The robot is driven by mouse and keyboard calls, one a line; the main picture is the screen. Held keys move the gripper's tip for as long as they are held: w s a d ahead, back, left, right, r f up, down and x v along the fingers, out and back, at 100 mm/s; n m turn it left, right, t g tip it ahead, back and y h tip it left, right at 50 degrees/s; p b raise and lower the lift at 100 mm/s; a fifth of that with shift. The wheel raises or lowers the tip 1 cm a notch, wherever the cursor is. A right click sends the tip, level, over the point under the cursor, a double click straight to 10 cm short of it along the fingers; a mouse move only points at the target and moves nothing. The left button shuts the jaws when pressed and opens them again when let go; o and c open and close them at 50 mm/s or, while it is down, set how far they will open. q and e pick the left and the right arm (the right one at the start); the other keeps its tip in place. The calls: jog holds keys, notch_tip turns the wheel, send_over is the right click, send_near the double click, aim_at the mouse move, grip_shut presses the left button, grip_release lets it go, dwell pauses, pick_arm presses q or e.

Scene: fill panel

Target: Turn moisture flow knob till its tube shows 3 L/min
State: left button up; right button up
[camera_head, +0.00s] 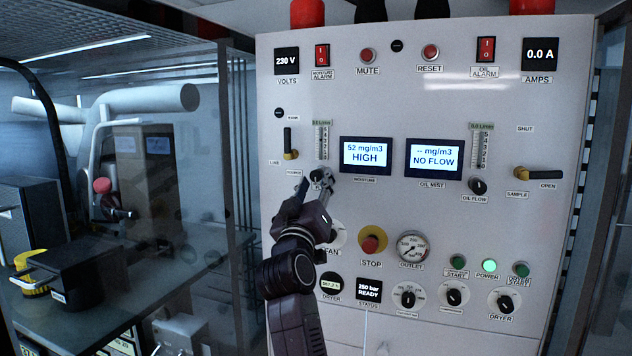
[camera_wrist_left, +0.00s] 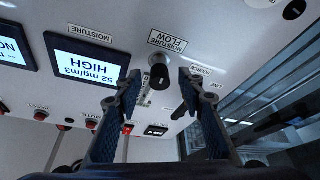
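The moisture flow knob (camera_head: 318,175) is a small black knob on the white panel, under its clear scaled tube (camera_head: 322,142). The small readout above the tube is too blurred to read for certain. My left gripper (camera_head: 312,186) is at the knob and partly covers it and its label. In the left wrist view, which is upside down, the knob (camera_wrist_left: 159,72) shows between the two open fingertips (camera_wrist_left: 158,78), with a gap on each side. The moisture display (camera_head: 365,156) reads 52 mg/m3 HIGH. My right gripper is not in view.
A source valve lever (camera_head: 289,143) stands just left of the tube. The oil flow knob (camera_head: 477,186) and its tube (camera_head: 484,148) are to the right. The red stop button (camera_head: 370,244) and a fan control partly hidden by my arm are below. A glass enclosure (camera_head: 215,200) is at left.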

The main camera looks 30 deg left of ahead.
pick_arm(q)
jog(key=v, duration=0.6)
jog(key=shift+s, duration=0.2)
jog(key=shift+d+f, duration=0.15)
